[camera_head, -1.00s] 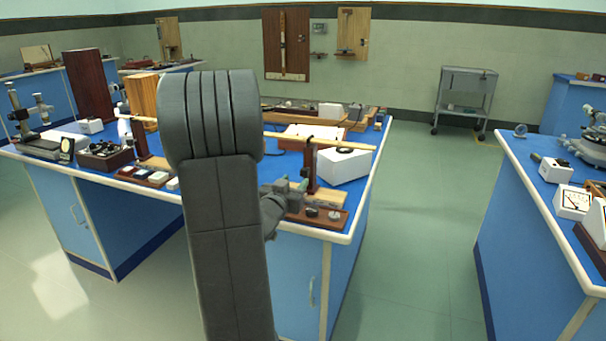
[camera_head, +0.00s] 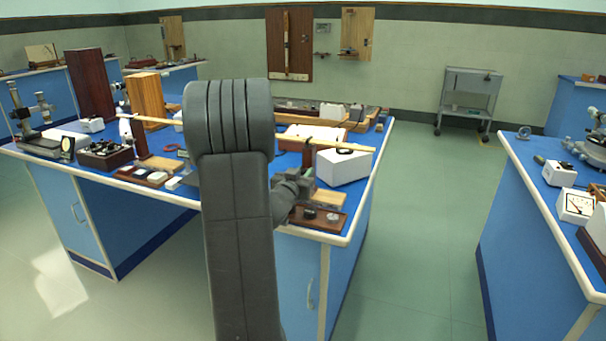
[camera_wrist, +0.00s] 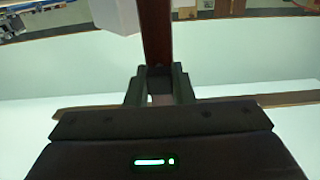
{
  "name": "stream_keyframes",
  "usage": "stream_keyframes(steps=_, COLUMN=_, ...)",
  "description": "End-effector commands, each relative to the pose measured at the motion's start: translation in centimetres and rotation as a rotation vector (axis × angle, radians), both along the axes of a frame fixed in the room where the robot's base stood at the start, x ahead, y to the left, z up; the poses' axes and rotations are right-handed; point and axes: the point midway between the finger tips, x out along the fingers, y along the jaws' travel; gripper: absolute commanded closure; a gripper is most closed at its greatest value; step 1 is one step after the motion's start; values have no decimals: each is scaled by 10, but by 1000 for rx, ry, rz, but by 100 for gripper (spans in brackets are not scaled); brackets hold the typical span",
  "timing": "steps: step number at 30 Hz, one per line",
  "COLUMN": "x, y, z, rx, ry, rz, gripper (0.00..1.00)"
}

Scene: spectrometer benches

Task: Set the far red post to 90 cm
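A long pale wooden rod (camera_head: 345,148) runs across the blue bench, carried by two dark red posts. The right-hand post, at the rod's far end from the left one, is the far red post (camera_head: 308,158); the other red post (camera_head: 139,138) stands at the left. My gripper (camera_head: 305,181) is low at the right-hand post. In the wrist view, the dark red post (camera_wrist: 156,35) rises between the two fingers of my gripper (camera_wrist: 159,80), which appear to close on its sides. The post's foot is hidden, and no scale marks can be read.
A white box (camera_head: 343,166) stands just right of the post. A brown board with small parts (camera_head: 318,219) lies in front, near the bench edge. A wooden block (camera_head: 146,98) stands at the back left. The aisle floor (camera_head: 420,230) is clear.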

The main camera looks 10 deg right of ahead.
Motion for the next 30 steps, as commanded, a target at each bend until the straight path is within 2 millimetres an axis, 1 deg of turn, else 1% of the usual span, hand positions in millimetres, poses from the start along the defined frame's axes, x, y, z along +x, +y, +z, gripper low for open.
stream_keyframes(steps=4, x=-1, y=-1, z=0, rx=0, ry=-1, rz=-1, gripper=100)
stream_keyframes(steps=7, x=-6, y=-11, z=-2, rx=-2, ry=-2, rz=-3, gripper=100)
stream_keyframes(steps=12, x=-29, y=-45, z=-4, rx=-2, ry=-5, rz=-7, gripper=100)
stream_keyframes(steps=15, x=-41, y=-62, z=-3, rx=-2, ry=-5, rz=-5, gripper=100)
stream_keyframes(steps=18, x=-48, y=-73, z=-2, rx=-3, ry=-4, rz=-4, gripper=100)
stream_keyframes(steps=22, x=-53, y=-79, z=0, rx=-1, ry=-3, rz=-2, gripper=100)
stream_keyframes(steps=30, x=-54, y=-80, z=1, rx=-1, ry=-2, rz=-3, gripper=100)
